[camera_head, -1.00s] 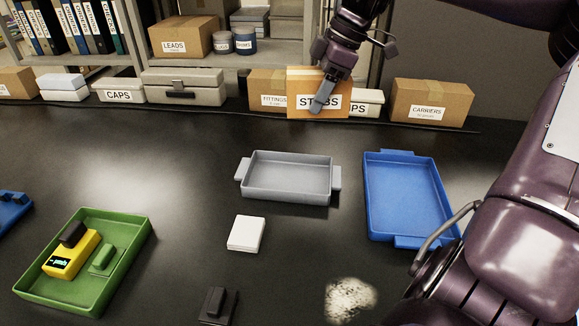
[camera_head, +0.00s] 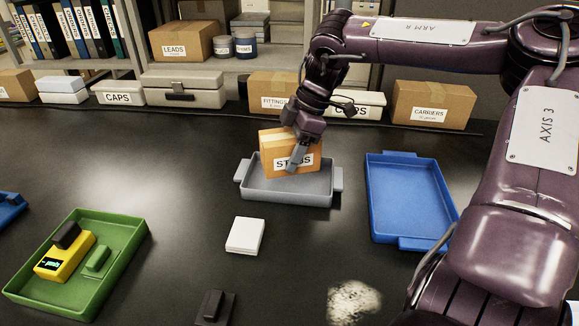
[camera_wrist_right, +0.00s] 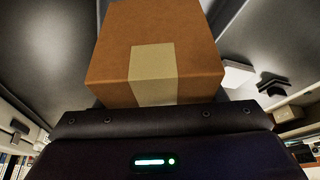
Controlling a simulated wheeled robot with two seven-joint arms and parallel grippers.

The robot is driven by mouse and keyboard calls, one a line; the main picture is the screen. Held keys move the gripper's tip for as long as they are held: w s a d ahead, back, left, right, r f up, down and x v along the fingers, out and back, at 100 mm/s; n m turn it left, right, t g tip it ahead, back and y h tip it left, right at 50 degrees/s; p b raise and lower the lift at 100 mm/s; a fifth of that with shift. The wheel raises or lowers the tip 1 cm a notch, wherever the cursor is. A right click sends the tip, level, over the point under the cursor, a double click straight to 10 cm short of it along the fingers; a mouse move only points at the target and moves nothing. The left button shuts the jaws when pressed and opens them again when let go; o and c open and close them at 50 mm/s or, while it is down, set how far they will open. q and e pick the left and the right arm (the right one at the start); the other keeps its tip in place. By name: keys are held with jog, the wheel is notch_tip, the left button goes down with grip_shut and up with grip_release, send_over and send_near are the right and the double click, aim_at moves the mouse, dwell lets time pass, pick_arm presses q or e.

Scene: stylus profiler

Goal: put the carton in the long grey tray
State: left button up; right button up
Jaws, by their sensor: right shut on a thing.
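The carton (camera_head: 275,143) is a brown box with a white label, partly covered by a finger. My right gripper (camera_head: 294,163) is shut on the carton and holds it upright over the long grey tray (camera_head: 288,196). The carton hides the tray's back rim and part of its inside. I cannot tell whether the carton's bottom touches the tray floor. In the right wrist view the carton (camera_wrist_right: 190,60) shows large in front of the gripper, with a pale tape strip on it. My left gripper is not in view.
A blue tray (camera_head: 410,241) lies to the right of the grey one. A white box (camera_head: 244,235) lies in front. A green tray (camera_head: 128,265) with a yellow device (camera_head: 62,258) is at left. Cartons and cases line the back, including a carriers box (camera_head: 432,103).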

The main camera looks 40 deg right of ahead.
jog(key=shift+f, duration=2.4)
jog(key=shift+f, duration=0.1)
jog(key=o, duration=1.4)
jog(key=shift+r, duration=0.3)
jog(key=v, duration=1.1)
jog(key=shift+s+d+r, duration=0.1)
jog(key=shift+d+r, duration=0.05)
jog(key=shift+r, duration=0.2)
